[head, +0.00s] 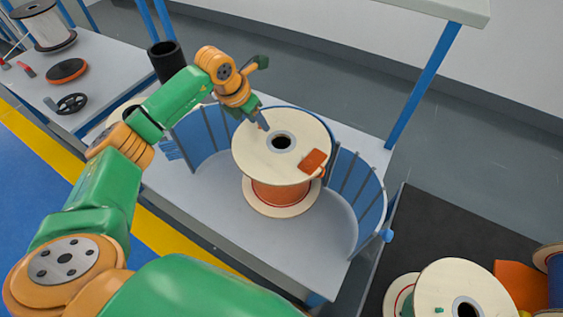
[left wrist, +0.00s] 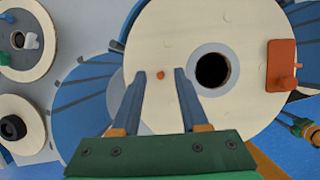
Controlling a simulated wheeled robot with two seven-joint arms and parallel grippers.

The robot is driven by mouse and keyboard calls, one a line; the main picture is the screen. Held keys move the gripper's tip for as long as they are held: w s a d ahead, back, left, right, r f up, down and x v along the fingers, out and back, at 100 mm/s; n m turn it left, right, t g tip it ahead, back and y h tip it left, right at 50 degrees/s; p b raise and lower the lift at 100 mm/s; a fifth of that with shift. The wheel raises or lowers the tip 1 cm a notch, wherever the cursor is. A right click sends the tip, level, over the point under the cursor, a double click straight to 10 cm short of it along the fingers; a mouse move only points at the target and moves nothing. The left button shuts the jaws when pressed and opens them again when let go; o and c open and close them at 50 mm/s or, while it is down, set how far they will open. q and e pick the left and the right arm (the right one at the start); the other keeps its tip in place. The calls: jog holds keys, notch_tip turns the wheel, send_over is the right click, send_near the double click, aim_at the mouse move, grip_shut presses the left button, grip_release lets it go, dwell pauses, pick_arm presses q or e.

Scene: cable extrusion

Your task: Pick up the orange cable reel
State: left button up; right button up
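The orange cable reel (head: 280,192) stands upright on the grey table, with pale round flanges, orange cable between them and a dark centre hole. An orange block (head: 314,161) sits on the right of its top flange. My left gripper (head: 263,124) is over the far left part of the top flange. In the left wrist view, the flange (left wrist: 233,25) fills the middle, and the left gripper's fingers (left wrist: 158,85) are apart with nothing between them. The hole lies just right of the fingers. I cannot tell whether the fingertips touch the flange.
Curved blue slatted guards (head: 357,190) flank the reel on both sides. A black cylinder (head: 166,60) stands behind my left arm. Another reel (head: 450,290) is at the lower right on a dark surface. A side table (head: 100,62) at the upper left holds a reel and small parts.

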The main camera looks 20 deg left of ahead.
pick_arm(q)
jog(key=shift+r, duration=0.1)
grip_shut()
dwell(1.1)
